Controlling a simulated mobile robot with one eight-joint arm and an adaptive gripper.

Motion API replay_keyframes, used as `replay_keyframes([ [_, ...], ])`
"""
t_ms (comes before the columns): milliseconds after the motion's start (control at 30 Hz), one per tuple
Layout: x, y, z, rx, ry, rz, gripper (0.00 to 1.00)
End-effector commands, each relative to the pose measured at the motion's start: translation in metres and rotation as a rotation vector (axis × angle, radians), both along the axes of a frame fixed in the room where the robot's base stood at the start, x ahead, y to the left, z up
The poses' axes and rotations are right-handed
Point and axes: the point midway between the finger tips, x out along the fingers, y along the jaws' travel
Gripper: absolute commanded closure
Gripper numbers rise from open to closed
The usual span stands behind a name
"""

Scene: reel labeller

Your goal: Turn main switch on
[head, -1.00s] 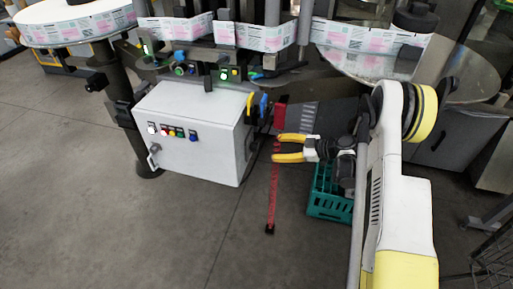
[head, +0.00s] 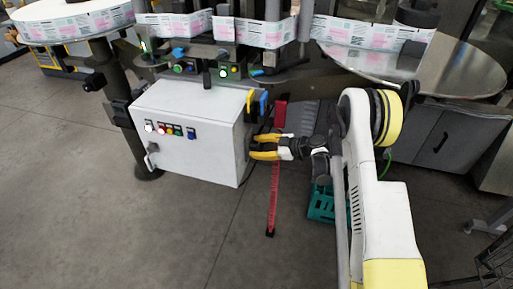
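A light grey control box (head: 200,105) stands below the labeller. Its front carries a row of small coloured buttons (head: 170,130) and a grey handle-like part (head: 152,148) at the lower left. I cannot tell for sure which part is the main switch; a dark part shows on the box's right side by my fingertips, partly hidden. My gripper (head: 253,146), with yellow fingers, is open beside that right side. The fingers are apart with nothing seen between them. Whether they touch the box is unclear.
A teal crate (head: 321,207) stands on the floor below my arm. A red strip (head: 273,200) runs down to the floor right of the box. Blue and yellow parts (head: 257,102) stick up at the box's right edge. The floor in front is clear.

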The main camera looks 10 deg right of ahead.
Motion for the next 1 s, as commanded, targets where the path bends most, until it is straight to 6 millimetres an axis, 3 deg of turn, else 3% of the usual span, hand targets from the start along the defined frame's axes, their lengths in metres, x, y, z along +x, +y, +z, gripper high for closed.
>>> replay_keyframes([
  [33, -0.0001, -0.0001, 0.0000, 0.000, 0.000, 0.000, 0.73],
  [100, 0.0000, -0.0001, -0.0001, 0.000, 0.000, 0.000, 0.94],
  [767, -0.0003, 0.0003, -0.0003, 0.059, 0.121, 0.001, 0.95],
  [800, -0.0003, 0.0004, -0.0004, 0.059, 0.121, 0.001, 0.62],
  [867, -0.0003, 0.0003, -0.0003, 0.059, 0.121, 0.001, 0.43],
  [1000, -0.0003, 0.0002, -0.0002, 0.059, 0.121, 0.001, 0.41],
])
